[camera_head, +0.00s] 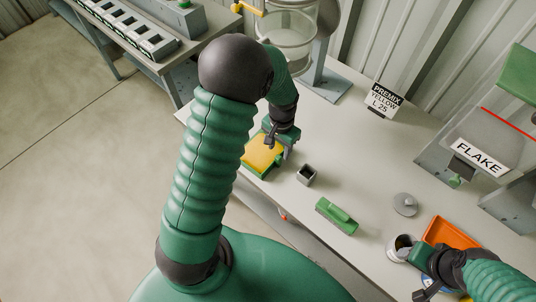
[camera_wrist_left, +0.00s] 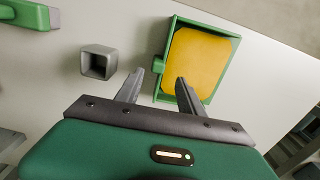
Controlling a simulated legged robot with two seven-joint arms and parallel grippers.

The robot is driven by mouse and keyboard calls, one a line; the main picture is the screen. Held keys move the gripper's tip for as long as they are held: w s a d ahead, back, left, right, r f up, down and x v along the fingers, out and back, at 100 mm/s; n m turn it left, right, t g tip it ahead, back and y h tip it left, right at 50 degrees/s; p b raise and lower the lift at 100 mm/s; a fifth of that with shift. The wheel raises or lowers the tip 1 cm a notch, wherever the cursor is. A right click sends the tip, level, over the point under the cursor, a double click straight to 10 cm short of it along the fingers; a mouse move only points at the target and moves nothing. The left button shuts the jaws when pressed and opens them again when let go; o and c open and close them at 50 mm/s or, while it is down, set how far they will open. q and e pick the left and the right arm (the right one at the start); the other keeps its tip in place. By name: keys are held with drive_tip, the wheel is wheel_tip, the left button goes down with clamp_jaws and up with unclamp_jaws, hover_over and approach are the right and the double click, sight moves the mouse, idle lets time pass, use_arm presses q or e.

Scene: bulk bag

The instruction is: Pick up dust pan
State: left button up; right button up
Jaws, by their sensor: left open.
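The green dust pan (camera_head: 249,167), a shallow tray with a yellow inside, lies on the table near its front edge. In the left wrist view the dust pan (camera_wrist_left: 204,58) shows its raised rim and a short green stub on its left side. My left gripper (camera_head: 279,143) is open over the pan. In the left wrist view the left gripper's fingers (camera_wrist_left: 171,76) point at the pan's near left part, with nothing held; contact cannot be told. My right gripper (camera_head: 424,282) is low at the right, near a white round container (camera_head: 393,246); its jaw state is unclear.
A small grey square cup (camera_head: 306,175) and a green handled block (camera_head: 337,215) stand right of the pan. A grey lid (camera_head: 405,204), an orange tray (camera_head: 452,233) and a FLAKE hopper (camera_head: 480,148) are farther right. A PREMIX sign (camera_head: 383,100) stands at the back. The table middle is clear.

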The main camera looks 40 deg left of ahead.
sight(279, 157)
use_arm(q)
drive_tip(key=f, duration=0.1)
drive_tip(key=s+f, duration=0.1)
drive_tip(key=f, duration=0.1)
drive_tip(key=d+f+p, duration=0.1)
drive_tip(key=shift+s+f, duration=0.15)
drive_tip(key=shift+f, duration=0.2)
drive_tip(key=shift+a+f, duration=0.4)
drive_tip(key=shift+a, duration=0.15)
drive_tip(key=shift+c, duration=1.2)
drive_tip(key=shift+d+r, duration=0.15)
drive_tip(key=shift+d, duration=0.3)
clamp_jaws()
